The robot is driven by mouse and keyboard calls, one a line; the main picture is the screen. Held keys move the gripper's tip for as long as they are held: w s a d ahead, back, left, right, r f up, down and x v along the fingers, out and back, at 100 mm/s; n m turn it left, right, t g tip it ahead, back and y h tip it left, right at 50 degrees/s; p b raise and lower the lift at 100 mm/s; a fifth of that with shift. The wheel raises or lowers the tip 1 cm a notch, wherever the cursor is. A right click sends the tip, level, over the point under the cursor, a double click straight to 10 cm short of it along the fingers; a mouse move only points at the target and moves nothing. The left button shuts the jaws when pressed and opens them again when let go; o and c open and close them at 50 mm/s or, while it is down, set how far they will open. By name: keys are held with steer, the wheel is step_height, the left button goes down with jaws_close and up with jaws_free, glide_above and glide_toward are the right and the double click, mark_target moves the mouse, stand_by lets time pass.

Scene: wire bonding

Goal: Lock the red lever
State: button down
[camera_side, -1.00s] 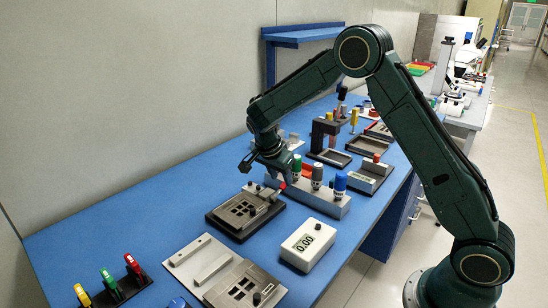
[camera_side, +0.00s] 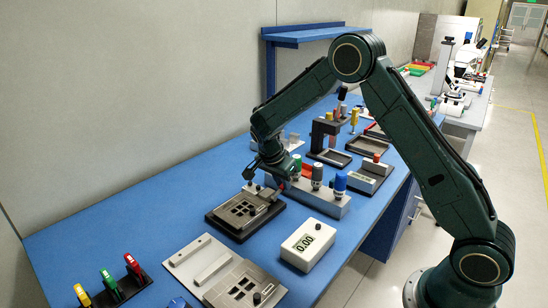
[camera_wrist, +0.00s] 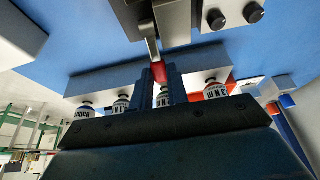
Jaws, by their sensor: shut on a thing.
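The red lever (camera_wrist: 158,71) shows in the wrist view as a red knob on a bright metal shaft, which runs up to a grey fixture (camera_wrist: 175,22). My gripper (camera_wrist: 160,82) has its two dark fingers shut on the red knob. In the side view, my gripper (camera_side: 270,177) is low over the back edge of the dark fixture with a grey slotted plate (camera_side: 243,210). The lever is mostly hidden behind the gripper there, so its exact angle is unclear.
A grey rack (camera_side: 325,203) with several coloured-cap bottles stands close to the right of my gripper. A white meter (camera_side: 307,245) reading 0.00 lies in front of it. A second plate fixture (camera_side: 215,262) is nearer the camera. Blue table is free to the left.

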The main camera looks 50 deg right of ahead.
mark_target(275, 195)
steer(key=shift+d+f, duration=0.1)
steer(key=shift+d+f+y, duration=0.15)
steer(key=shift+f+y, duration=0.05)
steer(key=shift+y, duration=0.5)
steer(key=c, duration=1.4)
jaws_free()
steer(key=shift+o, duration=0.2)
steer(key=v, duration=1.4)
